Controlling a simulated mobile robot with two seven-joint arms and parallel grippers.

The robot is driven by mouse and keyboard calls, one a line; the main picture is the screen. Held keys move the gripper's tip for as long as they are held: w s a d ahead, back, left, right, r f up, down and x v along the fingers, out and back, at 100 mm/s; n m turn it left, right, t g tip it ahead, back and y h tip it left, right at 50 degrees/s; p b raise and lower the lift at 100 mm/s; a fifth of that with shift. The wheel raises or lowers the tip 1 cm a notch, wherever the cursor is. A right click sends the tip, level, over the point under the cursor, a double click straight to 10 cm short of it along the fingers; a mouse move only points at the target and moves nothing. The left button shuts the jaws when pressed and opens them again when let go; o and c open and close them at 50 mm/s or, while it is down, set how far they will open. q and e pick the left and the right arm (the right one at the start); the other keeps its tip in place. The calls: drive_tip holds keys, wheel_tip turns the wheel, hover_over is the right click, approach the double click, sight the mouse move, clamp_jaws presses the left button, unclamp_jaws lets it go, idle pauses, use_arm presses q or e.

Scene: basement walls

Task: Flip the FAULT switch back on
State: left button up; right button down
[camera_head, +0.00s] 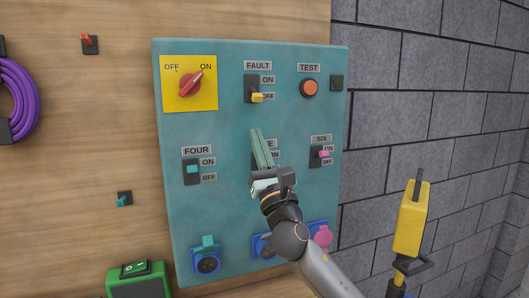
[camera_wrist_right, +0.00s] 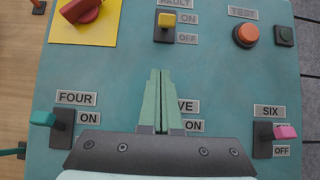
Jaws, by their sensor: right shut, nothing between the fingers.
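The FAULT switch (camera_head: 251,89) is at the top middle of the teal panel (camera_head: 228,120), with ON and OFF labels beside it. Its yellow lever (camera_head: 257,98) sits low, level with the OFF label in the head view. The yellow lever also shows at the top of the right wrist view (camera_wrist_right: 168,19). My right gripper (camera_head: 255,131) is shut and empty. Its green fingers point up, below the FAULT switch and apart from it in the picture, and partly cover the FIVE switch. The fingertips show mid-picture in the right wrist view (camera_wrist_right: 161,72). My left gripper is not in view.
A red rotary knob (camera_head: 190,85) is left of the FAULT switch and an orange TEST button (camera_head: 310,88) right of it. The FOUR switch (camera_head: 191,171) and SIX switch (camera_head: 318,156) flank my gripper. Blue sockets (camera_head: 206,263) line the bottom. A yellow object (camera_head: 410,225) stands at right.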

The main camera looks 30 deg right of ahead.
sight(255, 94)
drive_tip(key=shift+x, duration=1.15)
drive_tip(key=r+p, duration=0.1)
drive_tip(key=s+r+p, duration=0.1)
drive_tip(key=r, duration=0.1)
drive_tip(key=shift+s+a+r, duration=0.15)
drive_tip(key=shift+s+r, duration=0.15)
drive_tip(key=shift+r, duration=0.05)
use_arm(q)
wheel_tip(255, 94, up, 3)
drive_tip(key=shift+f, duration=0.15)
